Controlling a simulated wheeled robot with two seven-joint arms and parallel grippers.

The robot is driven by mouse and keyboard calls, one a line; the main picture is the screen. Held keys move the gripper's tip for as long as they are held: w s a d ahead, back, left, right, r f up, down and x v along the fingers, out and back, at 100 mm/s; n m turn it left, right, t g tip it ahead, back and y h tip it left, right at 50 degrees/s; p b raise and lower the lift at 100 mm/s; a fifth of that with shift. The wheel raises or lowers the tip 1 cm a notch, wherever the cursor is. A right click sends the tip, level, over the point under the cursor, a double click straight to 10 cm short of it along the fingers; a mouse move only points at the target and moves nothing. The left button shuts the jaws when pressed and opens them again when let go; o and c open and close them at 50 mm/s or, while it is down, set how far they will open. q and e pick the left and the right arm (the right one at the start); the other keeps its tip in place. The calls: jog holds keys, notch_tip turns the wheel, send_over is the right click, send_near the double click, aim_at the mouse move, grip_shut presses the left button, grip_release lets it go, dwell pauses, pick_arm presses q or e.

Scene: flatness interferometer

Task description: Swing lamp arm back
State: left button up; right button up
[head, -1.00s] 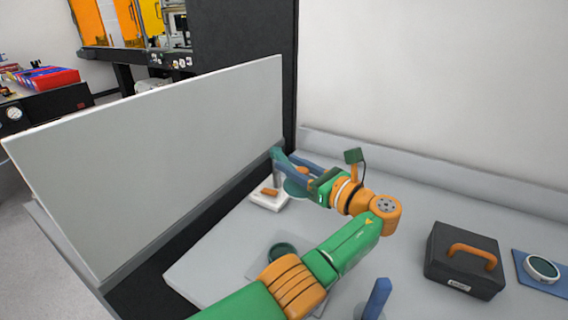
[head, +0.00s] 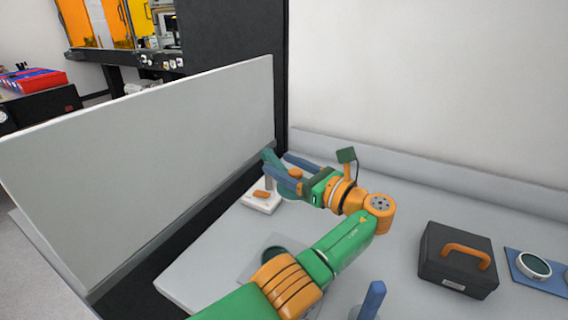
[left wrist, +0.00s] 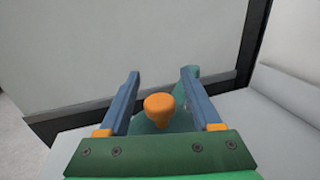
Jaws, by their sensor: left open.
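The lamp arm (head: 285,188) is a teal piece with an orange knob (head: 295,173) on top. It stands over a small white base (head: 262,204) with an orange switch, beside the grey panel. My left gripper (head: 277,162) has its blue fingers open around the knob. In the left wrist view, the knob (left wrist: 160,108) sits between the two fingers (left wrist: 160,74), with a gap visible on each side. The teal arm (left wrist: 188,78) reaches away behind the right finger there.
A large grey panel (head: 140,160) stands close on the left. A black case (head: 440,275) with an orange handle and a round glass on a blue mat (head: 520,283) lie at right.

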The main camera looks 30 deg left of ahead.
pick_arm(q)
notch_tip(320, 180, up, 3)
jog(key=shift+r+p, duration=0.2)
jog(key=shift+p, duration=0.25)
jog(key=s+d+r, duration=0.2)
jog(key=s+r, duration=0.2)
jog(key=s, duration=0.2)
jog(key=s+d+r+b, duration=0.1)
jog(key=s+d+r, duration=0.2)
jog(key=s+r, duration=0.2)
jog(key=shift+s+d+r+b, duration=0.15)
jog(key=shift+s+d+b, duration=0.2)
jog(key=shift+s, duration=0.5)
jog(key=shift+c, duration=0.2)
